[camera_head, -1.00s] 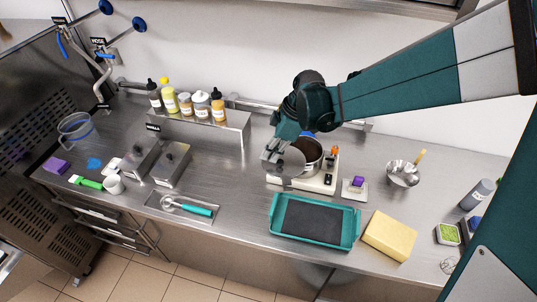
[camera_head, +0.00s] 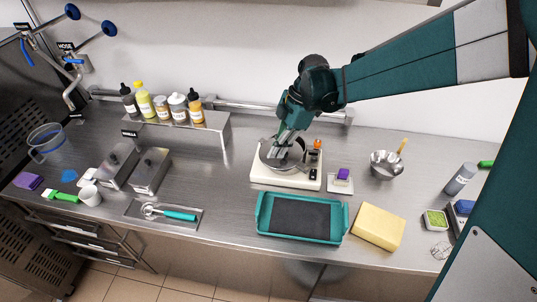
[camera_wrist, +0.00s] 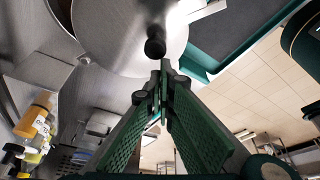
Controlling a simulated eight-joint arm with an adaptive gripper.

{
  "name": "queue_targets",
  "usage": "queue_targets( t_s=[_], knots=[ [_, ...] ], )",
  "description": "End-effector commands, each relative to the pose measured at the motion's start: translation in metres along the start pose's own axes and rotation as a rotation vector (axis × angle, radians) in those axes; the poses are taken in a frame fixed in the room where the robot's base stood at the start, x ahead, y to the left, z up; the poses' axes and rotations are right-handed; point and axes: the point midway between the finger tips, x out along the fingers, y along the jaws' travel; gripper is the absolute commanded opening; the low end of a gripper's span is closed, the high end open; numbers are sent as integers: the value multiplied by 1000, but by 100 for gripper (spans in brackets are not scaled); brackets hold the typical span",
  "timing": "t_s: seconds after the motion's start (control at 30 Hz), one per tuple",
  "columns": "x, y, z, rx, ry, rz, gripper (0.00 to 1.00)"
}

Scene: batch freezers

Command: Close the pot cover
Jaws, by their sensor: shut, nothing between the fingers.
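A steel pot with its round metal cover (camera_head: 292,160) is on a cream cooker base (camera_head: 287,181) at the middle of the counter. My gripper (camera_head: 279,148) points down over the pot and hides part of it. In the wrist view, the grey cover (camera_wrist: 108,28) fills the top and its black knob (camera_wrist: 155,46) is just beyond my fingertips (camera_wrist: 160,75). The fingers are together and empty. I cannot tell whether the fingertips touch the knob or whether the cover sits flat on the rim.
A teal tray (camera_head: 262,222) and a yellow sponge block (camera_head: 378,227) are in front. A small scale with a purple block (camera_head: 343,175) and a metal bowl (camera_head: 384,166) stand to the right. A shelf with bottles (camera_head: 215,135) is behind left.

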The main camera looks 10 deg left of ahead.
Motion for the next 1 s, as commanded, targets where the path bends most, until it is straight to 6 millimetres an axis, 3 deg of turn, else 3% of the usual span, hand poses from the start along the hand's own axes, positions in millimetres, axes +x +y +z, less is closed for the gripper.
queue_targets(
  t_s=[0.5, 1.0],
  knots=[
    [-18, 16, 52, 2, 0, 1, 0],
    [-23, 24, 63, 1, 0, 1, 0]
  ],
)
